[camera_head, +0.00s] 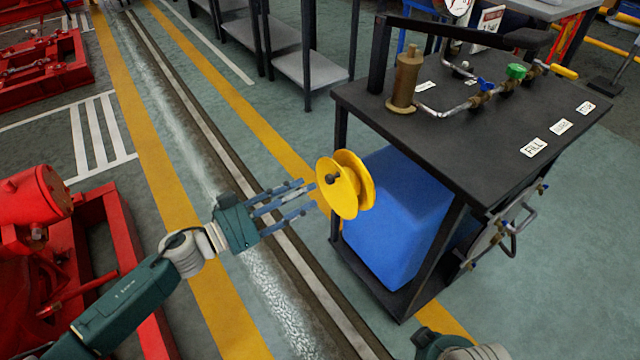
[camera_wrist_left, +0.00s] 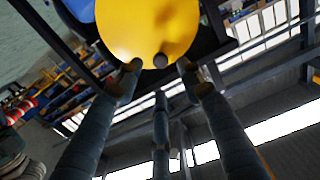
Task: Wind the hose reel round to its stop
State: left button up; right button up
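The hose reel (camera_head: 340,185) is a yellow double disc on the left side of a black-topped cart, with a small dark knob (camera_head: 332,179) on its face. In the left wrist view the reel's yellow face (camera_wrist_left: 140,25) fills the top, and the knob (camera_wrist_left: 160,61) stands near its lower edge. My left gripper (camera_head: 304,192) reaches in from the left with its fingers apart and pointing at the reel. In the left wrist view the fingertips (camera_wrist_left: 160,72) lie on either side of the knob, with gaps visible; I cannot tell whether any finger touches the reel.
The black cart (camera_head: 470,110) carries a brass fitting (camera_head: 405,75), valves and pipes, with a blue tank (camera_head: 400,215) below. Red machinery (camera_head: 110,230) stands at the left. Grey shelves (camera_head: 310,70) are at the back. Part of my right arm (camera_head: 465,350) shows at the bottom edge.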

aim_at(327, 181)
pick_arm(q)
jog(key=shift+b+x, duration=0.3)
jog(key=shift+x, duration=2.5)
pick_arm(e)
jog(key=shift+v, duration=1.3)
jog(key=shift+w, duration=0.1)
pick_arm(q)
grip_shut()
